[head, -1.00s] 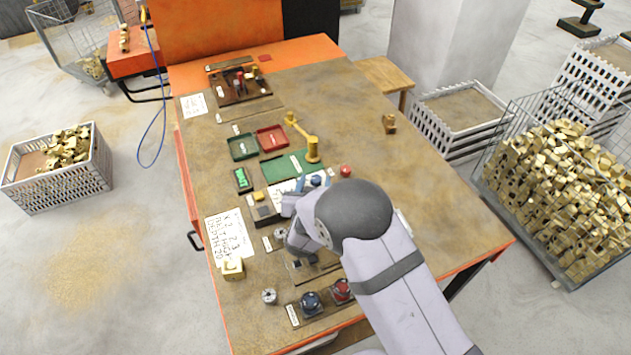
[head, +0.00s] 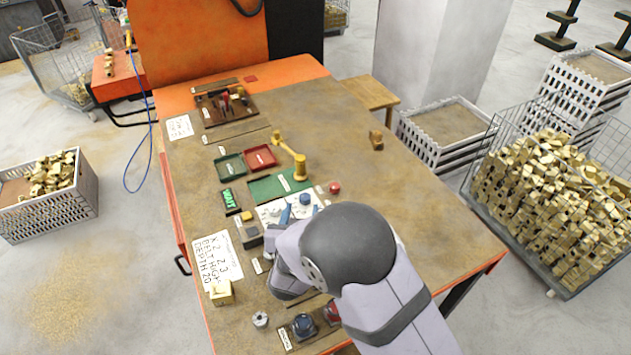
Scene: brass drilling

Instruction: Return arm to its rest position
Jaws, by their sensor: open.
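My arm reaches in from the lower right over the worktable (head: 340,130). Its dark round joint (head: 345,245) and pale links cover the table's front middle. My gripper (head: 285,214) is mostly hidden by the arm; only a small blue part shows at the white panel (head: 270,212), beside a blue knob (head: 305,199). It is open, and I see nothing held. I cannot tell whether it touches the panel.
A brass block (head: 220,292) stands by the written sheet (head: 213,258). Blue (head: 303,326) and red (head: 333,312) round fixtures sit at the front edge.

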